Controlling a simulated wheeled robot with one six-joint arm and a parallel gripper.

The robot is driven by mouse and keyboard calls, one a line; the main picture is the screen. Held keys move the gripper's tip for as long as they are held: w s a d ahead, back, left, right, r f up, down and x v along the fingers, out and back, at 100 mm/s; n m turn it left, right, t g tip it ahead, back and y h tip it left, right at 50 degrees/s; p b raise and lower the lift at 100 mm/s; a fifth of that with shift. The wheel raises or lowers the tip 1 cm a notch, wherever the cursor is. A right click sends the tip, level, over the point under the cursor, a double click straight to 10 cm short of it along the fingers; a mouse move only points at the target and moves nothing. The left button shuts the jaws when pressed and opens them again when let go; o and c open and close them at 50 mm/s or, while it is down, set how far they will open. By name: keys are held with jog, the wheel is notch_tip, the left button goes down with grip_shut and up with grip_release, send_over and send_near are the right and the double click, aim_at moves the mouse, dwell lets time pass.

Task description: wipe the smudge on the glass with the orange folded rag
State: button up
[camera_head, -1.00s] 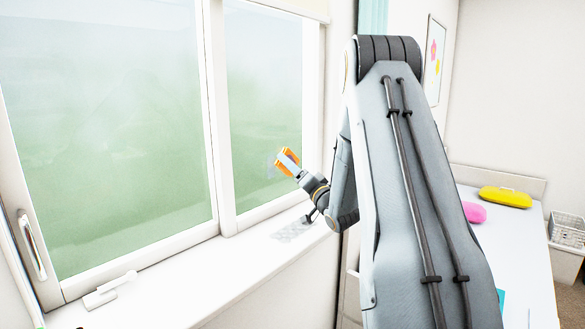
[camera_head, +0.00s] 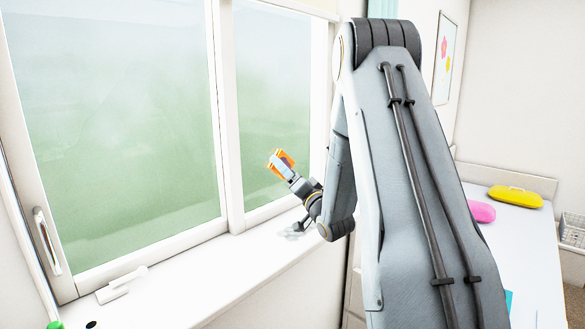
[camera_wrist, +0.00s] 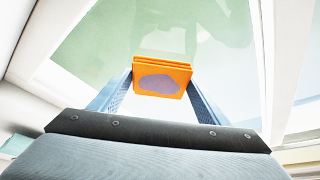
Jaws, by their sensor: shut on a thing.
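The orange folded rag (camera_head: 288,157) is clamped between the fingertips of my gripper (camera_head: 282,165), in front of the window's right glass pane (camera_head: 265,95). In the wrist view the rag (camera_wrist: 163,66) sits upright between the two fingers of my gripper (camera_wrist: 161,82), with a greyish-purple patch on the face toward me. Pale green glass (camera_wrist: 120,35) lies beyond it. I cannot tell whether the rag touches the glass. No smudge stands out clearly; the area behind the rag is hidden.
A white frame post (camera_head: 227,120) divides the panes. At right a white surface holds a pink item (camera_head: 481,211) and a yellow case (camera_head: 515,196).

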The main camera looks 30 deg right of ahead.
jog(key=shift+s+a, duration=0.15)
jog(key=shift+a, duration=0.4)
jog(key=shift+s+d, duration=0.1)
jog(key=shift+s+d+p, duration=0.2)
jog(key=shift+s+d, duration=0.15)
jog(key=shift+s, duration=0.55)
jog(key=shift+s+d+p, duration=0.25)
jog(key=shift+s+d, duration=0.05)
jog(key=shift+s, duration=0.65)
jog(key=shift+s+d+p, duration=0.2)
jog(key=shift+s+d, duration=0.15)
jog(key=shift+s, duration=0.55)
jog(key=shift+s+d+p, duration=0.15)
jog(key=shift+s+d, duration=0.15)
jog(key=shift+s, duration=0.4)
jog(key=shift+s+d+p, duration=0.15)
jog(key=shift+s+d, duration=0.1)
jog(key=shift+s, duration=0.45)
